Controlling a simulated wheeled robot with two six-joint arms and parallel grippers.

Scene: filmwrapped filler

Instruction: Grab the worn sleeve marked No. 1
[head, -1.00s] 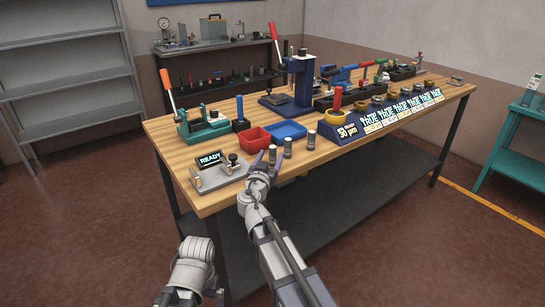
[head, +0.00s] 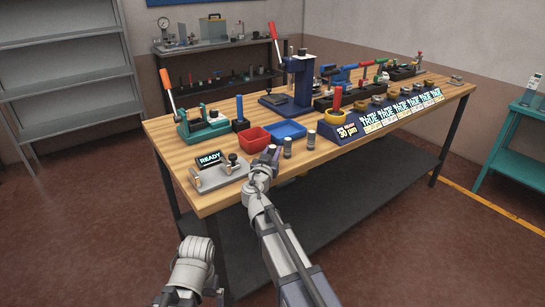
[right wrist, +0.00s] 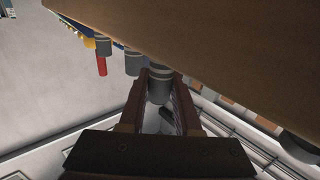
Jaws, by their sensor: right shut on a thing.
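Three small grey sleeves stand in a row near the table's front edge: a left one (head: 271,149), a middle one (head: 288,147) and a right one (head: 311,140). No number is readable on them. My right gripper (head: 268,158) is shut on the left sleeve, its fingers hiding part of it. In the right wrist view, this sleeve (right wrist: 159,88) sits upright between the two fingers (right wrist: 160,105), and the neighbouring sleeve (right wrist: 133,62) is apart from them. I cannot tell whether the held sleeve touches the table. My left arm shows at the bottom left, but its gripper is out of view.
Behind the sleeves are a red tray (head: 253,140) and a blue tray (head: 288,130). A fixture with a READY display (head: 209,160) stands left of the gripper. A display block (head: 348,130) stands to the right. Bare wood (head: 232,197) lies along the front edge.

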